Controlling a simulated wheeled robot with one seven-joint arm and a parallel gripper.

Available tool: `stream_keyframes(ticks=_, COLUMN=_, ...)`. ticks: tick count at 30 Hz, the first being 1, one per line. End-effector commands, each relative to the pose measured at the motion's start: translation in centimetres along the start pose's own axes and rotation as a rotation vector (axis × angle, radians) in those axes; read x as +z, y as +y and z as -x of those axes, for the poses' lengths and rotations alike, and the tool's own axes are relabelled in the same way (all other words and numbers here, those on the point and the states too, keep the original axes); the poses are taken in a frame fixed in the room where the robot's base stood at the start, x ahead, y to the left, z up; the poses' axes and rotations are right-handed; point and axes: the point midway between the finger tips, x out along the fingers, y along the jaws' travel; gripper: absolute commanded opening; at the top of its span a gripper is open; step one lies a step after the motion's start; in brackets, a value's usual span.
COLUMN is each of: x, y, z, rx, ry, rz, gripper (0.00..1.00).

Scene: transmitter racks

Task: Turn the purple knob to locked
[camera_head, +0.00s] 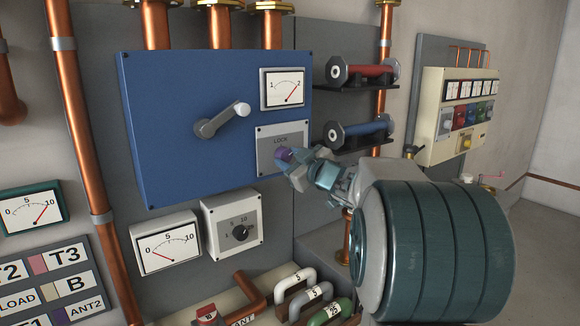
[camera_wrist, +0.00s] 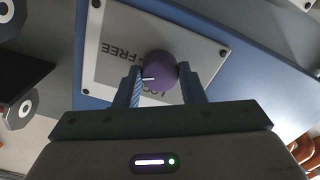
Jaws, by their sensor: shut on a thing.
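The purple knob (camera_head: 283,154) sits on a grey plate (camera_head: 264,138) at the lower right of the blue cabinet's face. A white pointer mark on the knob points to the left in the wrist view. The word FREE is readable on the plate (camera_wrist: 116,72); the other word is partly covered.
The blue cabinet (camera_head: 180,100) carries a grey lever (camera_head: 222,120) and a meter (camera_head: 283,89). Red and blue cylinders (camera_head: 365,73) on black shelves stand close to the right. A dial box (camera_head: 232,225) and coloured pipes (camera_head: 300,290) lie below.

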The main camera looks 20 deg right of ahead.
Motion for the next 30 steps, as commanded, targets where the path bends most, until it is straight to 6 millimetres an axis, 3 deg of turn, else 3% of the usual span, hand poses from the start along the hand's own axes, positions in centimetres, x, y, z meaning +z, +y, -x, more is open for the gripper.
stream_keyframes(ticks=30, x=0.22, y=0.00, z=-0.02, rx=-0.001, ry=0.000, rz=0.925, gripper=0.13)
